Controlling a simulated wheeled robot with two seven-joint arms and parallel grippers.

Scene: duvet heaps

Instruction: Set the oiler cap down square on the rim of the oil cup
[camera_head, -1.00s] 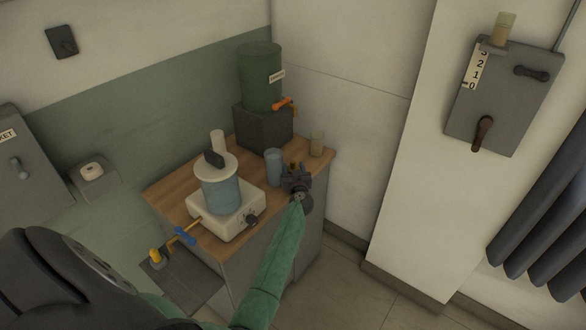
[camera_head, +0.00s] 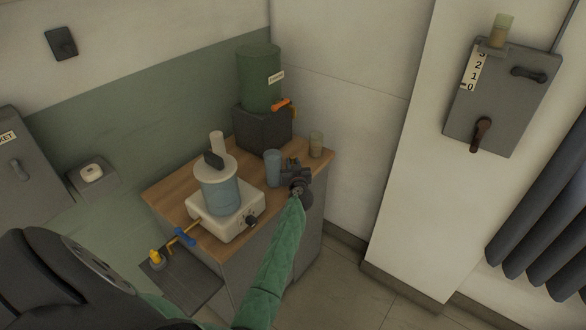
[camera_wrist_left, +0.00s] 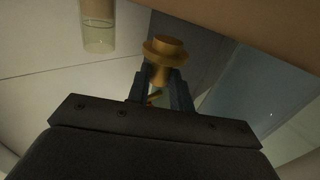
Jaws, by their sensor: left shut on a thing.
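My left gripper (camera_head: 291,164) is over the right part of the wooden counter, beside a blue cup. In the left wrist view its fingers (camera_wrist_left: 160,82) are shut on the brass-coloured oiler cap (camera_wrist_left: 166,50), which has a wide flange. In the head view only a small orange-brown bit of the cap shows. A clear glass cup with tan contents (camera_head: 316,145) stands on the counter just right of and beyond the gripper, apart from it. It also shows in the left wrist view (camera_wrist_left: 98,25), where it appears upside down. It looks like the oil cup. My right gripper is not in view.
The blue cup (camera_head: 273,168) stands close left of the gripper. A green drum (camera_head: 260,80) with an orange tap sits on a dark block (camera_head: 262,128) behind. A white appliance (camera_head: 228,214) bears a blue lidded pot (camera_head: 220,195). A similar glass (camera_head: 502,27) tops the grey wall box (camera_head: 500,100).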

